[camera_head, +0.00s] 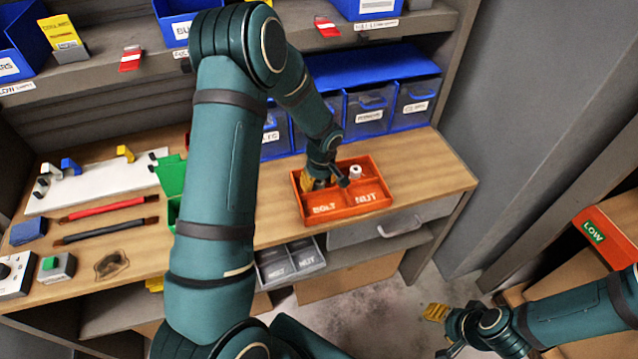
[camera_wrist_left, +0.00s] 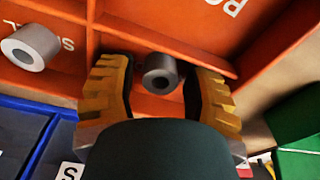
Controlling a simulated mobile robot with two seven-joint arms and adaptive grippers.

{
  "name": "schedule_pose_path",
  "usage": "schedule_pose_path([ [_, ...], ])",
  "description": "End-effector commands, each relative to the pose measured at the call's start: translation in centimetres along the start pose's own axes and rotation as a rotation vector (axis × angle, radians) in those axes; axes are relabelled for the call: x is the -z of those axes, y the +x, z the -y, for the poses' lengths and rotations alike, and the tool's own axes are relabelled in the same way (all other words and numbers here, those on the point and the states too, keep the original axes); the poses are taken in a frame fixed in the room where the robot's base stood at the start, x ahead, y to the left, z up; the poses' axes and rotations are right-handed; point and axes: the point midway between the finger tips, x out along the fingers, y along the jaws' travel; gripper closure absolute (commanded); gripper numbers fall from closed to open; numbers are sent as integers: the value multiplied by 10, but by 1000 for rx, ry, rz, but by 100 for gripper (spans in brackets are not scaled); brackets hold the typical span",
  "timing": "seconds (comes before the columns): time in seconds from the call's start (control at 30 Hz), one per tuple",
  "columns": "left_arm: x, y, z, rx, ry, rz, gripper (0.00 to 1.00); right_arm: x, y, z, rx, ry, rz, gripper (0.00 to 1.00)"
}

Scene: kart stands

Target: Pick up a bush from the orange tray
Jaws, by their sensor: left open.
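The orange tray (camera_head: 345,213) sits on the wooden worktop, with compartments marked BOLT and NUT at its front. My left gripper (camera_head: 325,183) reaches down into it. In the left wrist view its yellow-padded fingers (camera_wrist_left: 158,95) are open, on either side of a grey hollow bush (camera_wrist_left: 159,73). A gap shows between the bush and the right finger; contact on the left is unclear. A second bush (camera_wrist_left: 30,46) lies in another compartment; a pale bush (camera_head: 355,171) shows right of the gripper in the head view. My right gripper (camera_head: 442,332) hangs apart at lower right, fingers spread.
Blue bins (camera_head: 368,108) stand behind the tray, and a green bin (camera_head: 171,176) is at its left. A red bar (camera_head: 108,208) and a dark bar (camera_head: 105,231) lie on the left worktop. Bare wood is free right of the tray (camera_head: 425,165).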

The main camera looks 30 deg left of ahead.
Motion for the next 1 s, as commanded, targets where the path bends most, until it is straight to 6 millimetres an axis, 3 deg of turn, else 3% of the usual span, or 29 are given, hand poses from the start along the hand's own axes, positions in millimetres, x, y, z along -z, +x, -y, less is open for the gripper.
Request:
schedule_pose_path([
  [0.07, 0, 0, 0, 0, 0, 0, 54, 0, 0, 0, 0, 0, 0, 53],
  [0.17, 0, 0, 0, 0, 0, 0, 89, 0, 0, 0, 0, 0, 0, 53],
  [0.6, 1, -5, 0, 0, -1, -1, 90, 0, 0, 0, 0, 0, 0, 53],
  [1.0, 9, -75, 0, -3, -1, -2, 90, 1, -5, 2, 1, 0, 0, 53],
])
